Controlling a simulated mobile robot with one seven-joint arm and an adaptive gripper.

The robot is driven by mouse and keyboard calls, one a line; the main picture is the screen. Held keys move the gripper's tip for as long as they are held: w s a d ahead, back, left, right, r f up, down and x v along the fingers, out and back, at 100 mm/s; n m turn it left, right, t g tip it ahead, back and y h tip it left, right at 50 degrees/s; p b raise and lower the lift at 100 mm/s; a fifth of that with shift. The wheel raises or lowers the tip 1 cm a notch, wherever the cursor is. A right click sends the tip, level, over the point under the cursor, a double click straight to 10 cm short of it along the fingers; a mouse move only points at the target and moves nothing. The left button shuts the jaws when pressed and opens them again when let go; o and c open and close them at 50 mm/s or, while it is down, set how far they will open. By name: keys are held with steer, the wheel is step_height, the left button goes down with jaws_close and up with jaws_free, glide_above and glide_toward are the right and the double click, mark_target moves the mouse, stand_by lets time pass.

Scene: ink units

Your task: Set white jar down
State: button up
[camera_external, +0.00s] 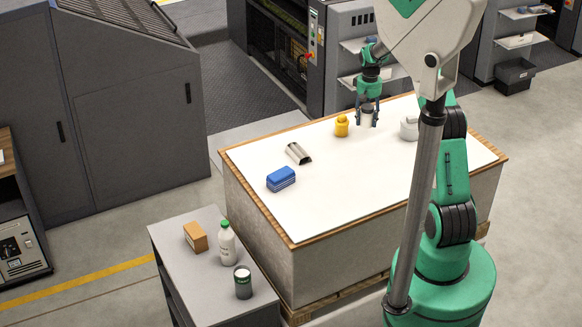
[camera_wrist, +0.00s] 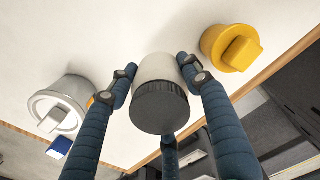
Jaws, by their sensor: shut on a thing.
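The white jar (camera_wrist: 158,70), with a dark grey ridged lid, is upright between the blue fingers of my gripper (camera_wrist: 157,76) in the wrist view. My gripper is shut on it, with fingers on both sides and another finger at the lower middle. In the external view my gripper (camera_external: 367,118) points down over the far part of the white-topped table (camera_external: 350,185). The jar is small and partly hidden by the fingers there. I cannot tell whether its base touches the tabletop.
A yellow pot (camera_external: 342,126) stands close to the left of my gripper, and a whitish lidded container (camera_external: 409,128) stands to its right. A metal curved piece (camera_external: 298,153) and a blue block (camera_external: 281,179) lie nearer the left edge. The table's middle is clear.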

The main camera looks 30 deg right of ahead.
mark_target(368, 107)
step_height(368, 107, up, 10)
steer(key=shift+r, duration=0.25)
steer(key=shift+w+a+r, duration=0.15)
steer(key=shift+a+r, duration=0.1)
steer(key=shift+a, duration=0.25)
steer(key=w+a+n+b, duration=0.3)
steer(key=a+n+b, duration=0.6)
steer(key=a, duration=3.1)
steer(key=s+a+n+b, duration=0.2)
steer(key=s+a+b, duration=0.25)
steer(key=a, duration=0.75)
steer(key=s+a+n+b, duration=0.25)
steer(key=s+a, duration=0.25)
steer(key=a, duration=0.8)
steer(key=s+a+n+b, duration=0.5)
steer(key=s+a+b, duration=0.1)
steer(key=s+a, duration=1.1)
step_height(368, 107, down, 34)
steer(key=w, duration=0.1)
steer(key=shift+w+a+r, duration=0.15)
steer(key=shift+w+a, duration=0.15)
steer(key=shift+a, duration=0.15)
